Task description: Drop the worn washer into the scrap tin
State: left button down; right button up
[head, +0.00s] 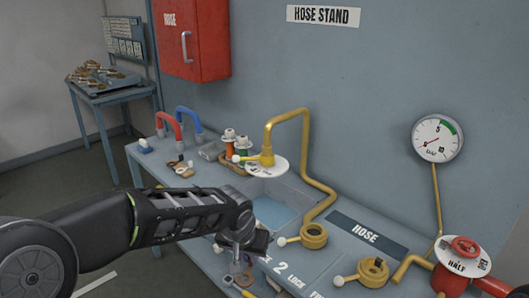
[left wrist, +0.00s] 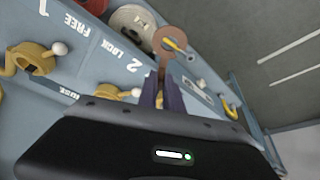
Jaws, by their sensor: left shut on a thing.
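My left gripper (head: 240,262) is shut on the worn washer, a flat brown ring with a tab. In the head view the washer (head: 245,280) hangs below the gripper, over the front of the bench, partly hidden. My right gripper is out of view.
The blue-grey bench (head: 345,262) carries a water basin (head: 272,212), a yellow bent pipe (head: 300,112) and yellow lever valves (head: 313,236). A red valve marked HALF (head: 463,256) stands at right. A side table (head: 108,90) with brass parts is at far left.

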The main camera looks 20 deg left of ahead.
aim_at(210, 154)
jog(key=i+j+z, duration=0.15)
jog(key=j+z, duration=0.7)
jog(key=j, duration=0.2)
jog(key=j+z, duration=0.45)
jog(key=j, duration=0.45)
jog(key=k+j+z, duration=0.1)
jog(key=j, duration=0.85)
jog(key=k+j+z, duration=0.1)
jog(key=j, duration=0.4)
jog(key=k+j, duration=0.1)
jog(key=j, duration=0.35)
jog(key=k+j+z, duration=0.1)
jog(key=j, duration=0.35)
jog(key=k+j, duration=0.1)
jog(key=j, duration=0.35)
jog(key=i, duration=0.45)
